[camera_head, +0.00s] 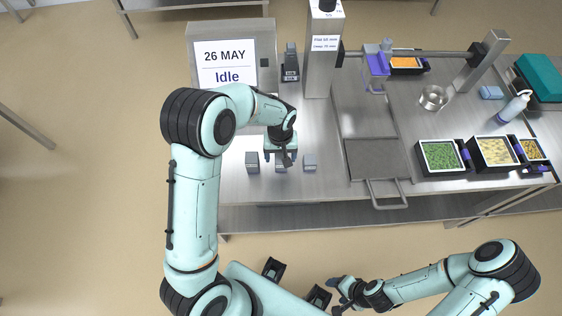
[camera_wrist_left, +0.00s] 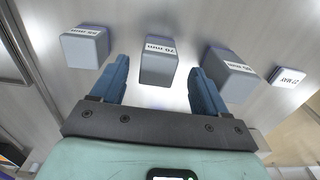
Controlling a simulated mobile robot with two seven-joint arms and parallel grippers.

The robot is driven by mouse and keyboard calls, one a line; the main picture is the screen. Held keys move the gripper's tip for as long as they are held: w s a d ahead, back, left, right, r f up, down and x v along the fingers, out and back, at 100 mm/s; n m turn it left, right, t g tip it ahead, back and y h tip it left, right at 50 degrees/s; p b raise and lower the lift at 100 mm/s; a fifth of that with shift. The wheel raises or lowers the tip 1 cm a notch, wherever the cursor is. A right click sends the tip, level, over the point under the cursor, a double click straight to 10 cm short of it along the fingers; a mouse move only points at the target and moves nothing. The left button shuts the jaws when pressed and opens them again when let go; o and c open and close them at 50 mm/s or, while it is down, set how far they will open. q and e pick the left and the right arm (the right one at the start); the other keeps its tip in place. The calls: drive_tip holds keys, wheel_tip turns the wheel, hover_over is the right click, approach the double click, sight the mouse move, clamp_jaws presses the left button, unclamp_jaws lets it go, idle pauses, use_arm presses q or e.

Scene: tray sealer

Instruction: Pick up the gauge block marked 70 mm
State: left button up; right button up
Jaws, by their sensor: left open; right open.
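The gauge block marked 70 mm (camera_wrist_left: 159,67) is a grey block with a white label, in the middle of a row of three in the left wrist view. In the head view this middle block (camera_head: 280,167) is partly hidden by my left gripper (camera_head: 282,158). My left gripper is open; in the wrist view its fingertips (camera_wrist_left: 160,75) lie to either side of the 70 mm block. I cannot tell whether they reach down beside it. It is not held. My right gripper (camera_head: 338,294) is open and empty, low in the picture, away from the table.
Two other gauge blocks (camera_head: 252,162) (camera_head: 310,162) stand close on either side. Behind are a display reading 26 MAY, Idle (camera_head: 226,63) and a grey post (camera_head: 322,60). The sealer's handle (camera_head: 386,195) and food trays (camera_head: 440,157) are to the right.

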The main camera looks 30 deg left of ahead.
sight(279, 167)
use_arm(q)
drive_tip(key=f, duration=0.3)
drive_tip(key=shift+w+f, duration=0.15)
drive_tip(key=shift+w, duration=0.1)
drive_tip(key=c, duration=1.1)
drive_tip(key=shift+c, duration=0.3)
